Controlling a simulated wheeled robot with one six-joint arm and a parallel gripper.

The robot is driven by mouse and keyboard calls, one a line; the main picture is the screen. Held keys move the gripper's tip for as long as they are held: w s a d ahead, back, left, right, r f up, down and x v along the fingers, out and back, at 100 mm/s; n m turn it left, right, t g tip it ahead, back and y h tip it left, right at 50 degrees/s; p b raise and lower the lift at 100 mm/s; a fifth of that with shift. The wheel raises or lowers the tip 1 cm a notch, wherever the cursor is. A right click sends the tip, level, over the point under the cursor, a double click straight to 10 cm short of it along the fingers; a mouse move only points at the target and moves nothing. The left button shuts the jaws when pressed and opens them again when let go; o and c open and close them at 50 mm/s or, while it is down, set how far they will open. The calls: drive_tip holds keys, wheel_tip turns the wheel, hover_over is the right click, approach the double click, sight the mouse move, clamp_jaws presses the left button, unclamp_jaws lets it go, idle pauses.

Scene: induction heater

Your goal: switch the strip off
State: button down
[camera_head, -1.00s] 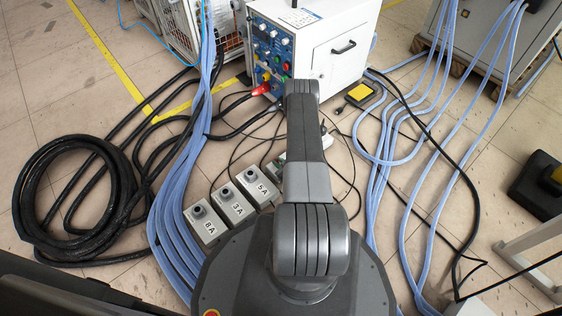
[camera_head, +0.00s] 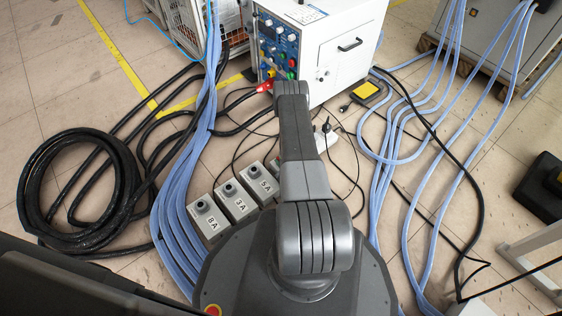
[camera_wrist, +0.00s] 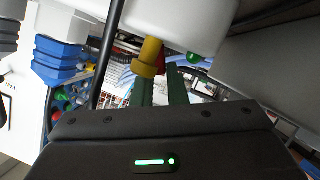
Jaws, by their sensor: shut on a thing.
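The white power strip (camera_head: 325,141) lies on the floor in front of the heater in the head view. My arm hides part of it, and its switch cannot be made out. My gripper (camera_wrist: 158,76) shows in the wrist view as two dark green fingers. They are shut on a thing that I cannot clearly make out. A yellow cylinder (camera_wrist: 150,58) with red beside it is at the fingertips. A green round button or lamp (camera_wrist: 193,57) sits on a white body just above. In the head view my arm hides the gripper.
The white heater cabinet (camera_head: 342,50) with its blue panel (camera_head: 278,45) stands beyond my arm. Grey boxes marked 8A, 3A and 5A (camera_head: 236,199) stand left. Blue hoses (camera_head: 181,181), a black cable coil (camera_head: 70,190) and a yellow pedal (camera_head: 365,90) crowd the floor.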

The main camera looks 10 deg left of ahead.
drive_tip(key=c, duration=1.4)
unclamp_jaws()
drive_tip(key=shift+c, duration=0.2)
wheel_tip(320, 180, up, 10)
drive_tip(key=p, duration=0.4)
drive_tip(key=shift+f, duration=0.15)
wheel_tip(320, 180, down, 10)
drive_tip(key=b, duration=0.4)
drive_tip(key=shift+f, duration=0.15)
drive_tip(key=shift+w+r+m, duration=0.1)
drive_tip(key=shift+r+m, duration=0.2)
drive_tip(key=shift+r, duration=0.05)
